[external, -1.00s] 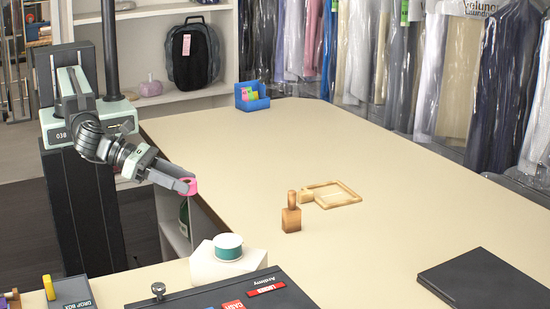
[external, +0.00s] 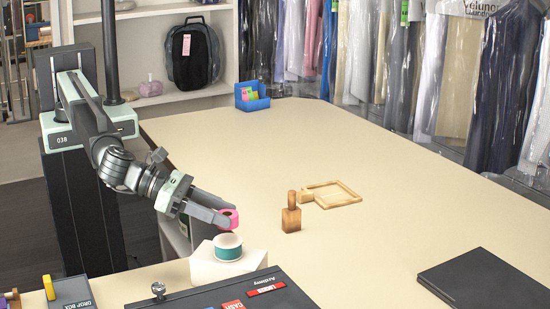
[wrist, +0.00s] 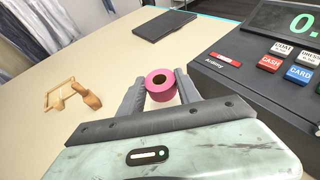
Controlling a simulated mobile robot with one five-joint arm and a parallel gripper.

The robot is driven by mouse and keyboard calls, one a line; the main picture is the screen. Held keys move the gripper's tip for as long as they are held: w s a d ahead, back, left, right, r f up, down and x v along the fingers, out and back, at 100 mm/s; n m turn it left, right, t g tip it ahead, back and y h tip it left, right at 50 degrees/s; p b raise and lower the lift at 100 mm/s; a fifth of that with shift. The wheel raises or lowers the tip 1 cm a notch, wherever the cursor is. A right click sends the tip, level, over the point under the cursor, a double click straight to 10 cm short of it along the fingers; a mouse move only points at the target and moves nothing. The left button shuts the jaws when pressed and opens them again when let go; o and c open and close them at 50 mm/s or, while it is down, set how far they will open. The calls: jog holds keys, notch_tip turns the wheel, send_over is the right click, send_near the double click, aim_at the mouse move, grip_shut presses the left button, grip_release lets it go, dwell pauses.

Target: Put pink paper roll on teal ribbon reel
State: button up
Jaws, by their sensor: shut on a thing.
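The pink paper roll (external: 229,218) is held in my gripper (external: 226,219), which is shut on it. In the wrist view the roll (wrist: 161,86) sits between the two grey fingers, its hole facing up toward the camera. The teal ribbon reel (external: 228,246) stands on a white block (external: 212,268) at the counter's near side. In the external view the roll is just above the reel, with its lower edge close to the reel's top; I cannot tell whether they touch. The reel is hidden in the wrist view.
A dark cash register (external: 225,295) with red and blue keys is close beside the white block. A black flat pad (external: 490,282) is at the right. The counter's middle is clear.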

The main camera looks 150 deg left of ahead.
aim_at(220, 228)
notch_tip(220, 228, down, 4)
jog(key=b, duration=0.2)
jog(key=shift+b, duration=0.4)
jog(key=shift+r, duration=0.25)
jog(key=shift+f, duration=0.15)
jog(key=o, duration=1.3)
jog(key=shift+o, duration=0.2)
